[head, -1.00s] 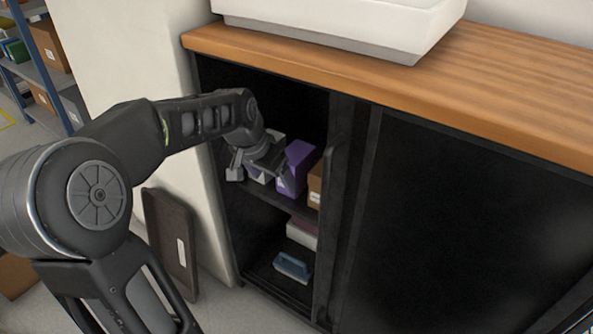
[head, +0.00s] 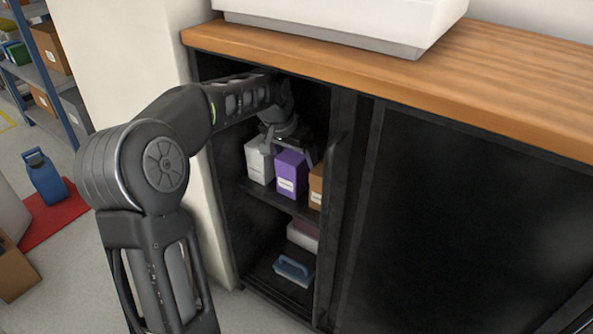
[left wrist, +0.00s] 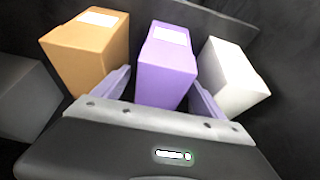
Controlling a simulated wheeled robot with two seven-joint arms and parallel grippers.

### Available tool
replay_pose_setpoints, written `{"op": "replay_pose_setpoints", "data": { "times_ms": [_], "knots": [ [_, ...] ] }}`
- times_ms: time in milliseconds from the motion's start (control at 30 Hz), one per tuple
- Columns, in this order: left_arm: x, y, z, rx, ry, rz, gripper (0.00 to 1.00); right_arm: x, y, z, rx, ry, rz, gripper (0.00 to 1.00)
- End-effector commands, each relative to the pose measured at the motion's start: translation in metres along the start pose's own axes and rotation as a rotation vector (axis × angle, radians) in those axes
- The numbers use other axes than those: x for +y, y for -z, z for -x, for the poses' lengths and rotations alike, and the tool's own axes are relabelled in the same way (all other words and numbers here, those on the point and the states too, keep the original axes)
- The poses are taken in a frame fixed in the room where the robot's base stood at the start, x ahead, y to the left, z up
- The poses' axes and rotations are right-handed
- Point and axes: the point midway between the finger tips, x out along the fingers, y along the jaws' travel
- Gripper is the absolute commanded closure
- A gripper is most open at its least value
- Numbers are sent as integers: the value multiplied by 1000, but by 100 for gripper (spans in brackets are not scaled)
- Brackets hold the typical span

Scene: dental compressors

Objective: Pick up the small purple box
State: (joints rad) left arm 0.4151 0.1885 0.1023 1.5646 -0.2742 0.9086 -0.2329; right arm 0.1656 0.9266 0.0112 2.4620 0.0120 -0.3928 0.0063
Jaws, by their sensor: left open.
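The small purple box (head: 291,174) stands upright on the upper shelf of the open black cabinet, with a white label on its front. A white box (head: 259,163) is to its left and an orange-brown box (head: 316,187) to its right. My left gripper (head: 288,152) is inside the cabinet, just above and behind the front of the purple box. In the left wrist view the purple box (left wrist: 165,68) is between the open fingers (left wrist: 160,90), with one finger on each side. I cannot tell whether the fingers touch it. My right gripper is not in view.
The orange box (left wrist: 88,48) and white box (left wrist: 232,75) stand close beside the fingers. A blue-handled item (head: 294,269) lies on the lower shelf. A blue shelf rack stands at far left.

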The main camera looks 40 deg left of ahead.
Motion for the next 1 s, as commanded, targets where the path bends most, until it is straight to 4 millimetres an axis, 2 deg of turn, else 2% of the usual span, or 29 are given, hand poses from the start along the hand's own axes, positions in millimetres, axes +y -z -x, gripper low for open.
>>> {"op": "replay_pose_setpoints", "data": {
  "times_ms": [33,100,300,900,1000],
  "knots": [
    [0,-4,-14,-5,-1,0,18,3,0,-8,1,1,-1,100],
    [0,-4,-26,-4,-1,0,18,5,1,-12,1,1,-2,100],
    [0,-2,-45,-2,-1,1,18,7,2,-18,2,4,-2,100],
    [0,-2,-44,-2,-1,1,18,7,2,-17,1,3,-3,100],
    [0,-1,-44,-2,-1,1,26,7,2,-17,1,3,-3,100]
  ]
}}
